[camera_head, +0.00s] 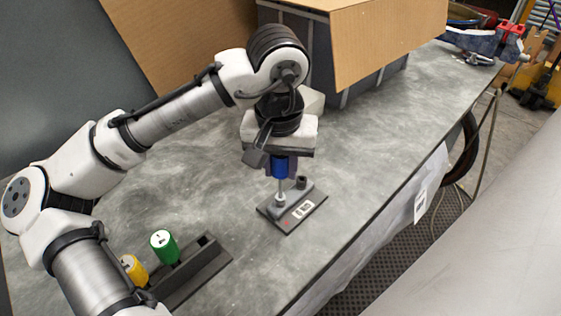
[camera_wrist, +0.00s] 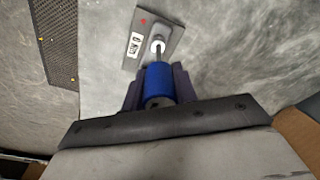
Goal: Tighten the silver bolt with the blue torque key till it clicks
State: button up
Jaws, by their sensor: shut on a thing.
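My gripper (camera_head: 278,158) is shut on the blue handle of the torque key (camera_head: 280,168), which it holds upright, shaft down. The key also shows in the wrist view (camera_wrist: 158,82), between the dark fingers. Its thin shaft reaches down to the silver bolt (camera_wrist: 157,45) on a grey plate (camera_head: 304,214). The key's tip appears to meet the bolt head, but I cannot tell how far it is seated. The plate bears a white label or display (camera_head: 302,209) and a red dot (camera_wrist: 143,21); the characters are too small to read surely.
A dark rack (camera_head: 203,268) holds a green-handled tool (camera_head: 163,246) and a yellow-handled tool (camera_head: 132,268) at the front left. A cardboard-covered box (camera_head: 385,40) stands behind my gripper. The bench (camera_head: 375,150) is clear right of the plate, up to its front edge.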

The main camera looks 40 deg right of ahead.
jog(key=c, duration=0.4)
jog(key=m+p, duration=0.1)
jog(key=m, duration=0.1)
jog(key=shift+r+m+p, duration=0.2)
jog(key=shift+m+p, duration=0.1)
jog(key=shift+p, duration=0.05)
jog(key=shift+s+f+m, duration=0.1)
jog(key=shift+s+m, duration=0.05)
jog(key=shift+m, duration=0.75)
jog(key=shift+f, duration=0.1)
jog(key=shift+p, duration=0.35)
jog(key=shift+r+p, duration=2.45)
jog(key=shift+r, duration=0.1)
